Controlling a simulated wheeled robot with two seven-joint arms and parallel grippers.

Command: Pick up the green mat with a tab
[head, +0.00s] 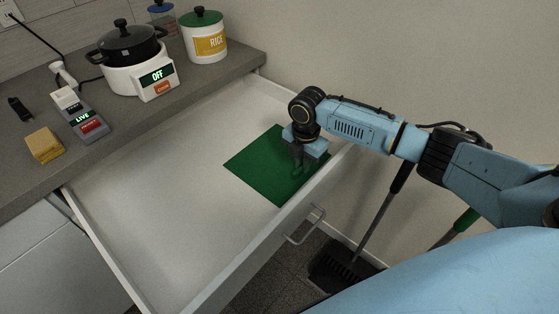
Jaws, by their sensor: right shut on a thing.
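The green mat (257,166) lies flat in the white open drawer (146,214), toward its right end. My right gripper (297,170) points down over the mat's right part and is shut on the mat's tab. The tab is mostly hidden by the fingers; a small green piece shows at the fingertips. My left gripper is not in view.
The grey counter (215,79) behind the drawer holds a rice jar (204,38), a cooker with a black pot (128,45), a switch box (81,116) and a yellow sponge (44,145). A drawer handle (305,226) sticks out in front. A broom (345,262) stands at the right.

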